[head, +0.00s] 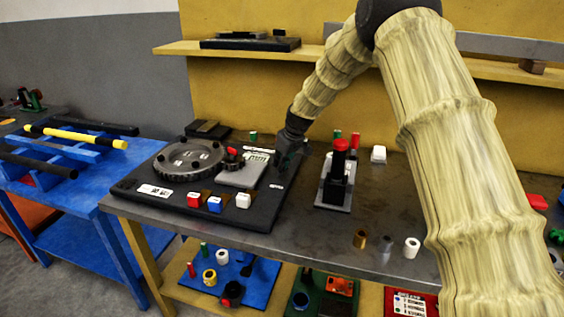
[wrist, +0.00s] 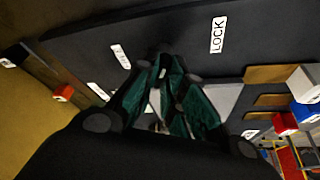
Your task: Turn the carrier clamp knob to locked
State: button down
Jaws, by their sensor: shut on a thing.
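My gripper (head: 289,158) reaches down at the back right corner of the black positioner base (head: 225,212). In the wrist view its dark green fingers (wrist: 168,72) are closed together near the base surface, between a LOCK label (wrist: 218,35) and another small white label (wrist: 120,56) that is too blurred to read. The fingers are shut on the carrier clamp knob, which they hide, so its pointing direction cannot be told. A pale grey plate (head: 243,173) lies on the base beside the gripper, next to a large dark round disc with holes (head: 190,160).
Red (head: 194,198), blue (head: 214,204) and white (head: 243,201) blocks line the front of the base. A black fixture with a red top (head: 340,146) stands to the right. Small cylinders, including a brass one (head: 360,239), stand near the table's front edge.

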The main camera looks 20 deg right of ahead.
jog(key=m+h+p, duration=0.1)
jog(key=m, duration=0.2)
jog(key=m+h+p, duration=0.1)
jog(key=m, duration=0.2)
jog(key=shift+a, duration=0.2)
jog(key=m+h+p, duration=0.1)
jog(key=m, duration=0.2)
jog(key=m+h, duration=0.1)
jog(key=m, duration=0.2)
jog(key=shift+h+p, duration=0.3)
jog(key=shift+p, duration=0.1)
jog(key=c, duration=1.5)
grip_release()
jog(key=shift+a+r, duration=0.1)
jog(key=shift+a+r, duration=0.1)
jog(key=shift+r, duration=0.2)
jog(key=v, duration=1.1)
